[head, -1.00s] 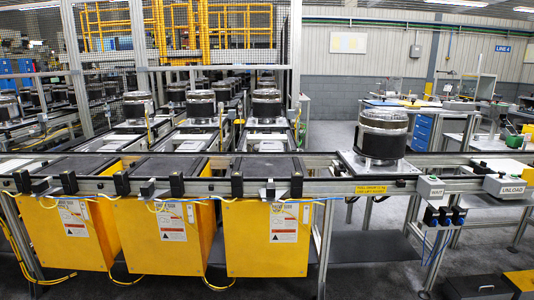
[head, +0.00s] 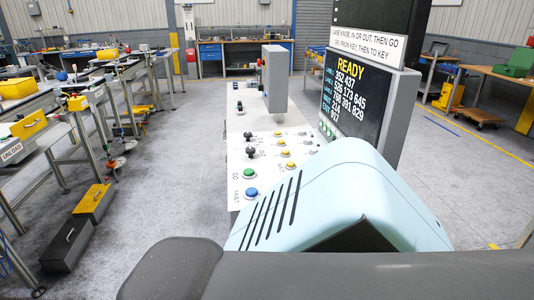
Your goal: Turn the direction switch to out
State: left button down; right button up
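A white control panel (head: 236,140) runs away from me in the middle of the head view. Two black knobs stand on its near half, one nearer (head: 251,152) and one farther (head: 249,138). I cannot tell which one is the direction switch or where it points; the labels are too small. A green button (head: 250,173) and a blue button (head: 251,192) sit nearer me. Several yellow buttons (head: 284,153) lie to the right of the knobs. A screen (head: 352,100) beside the panel shows READY and rows of numbers. Neither gripper is in view.
A sign (head: 367,42) above the screen mentions lane knob, in or out, then go. A grey upright box (head: 274,80) stands on the panel. Left are workbenches and a yellow toolbox (head: 94,201) on the floor. Grey floor between is clear.

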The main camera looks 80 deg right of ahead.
aim_at(250, 151)
jog(key=z, duration=2.9)
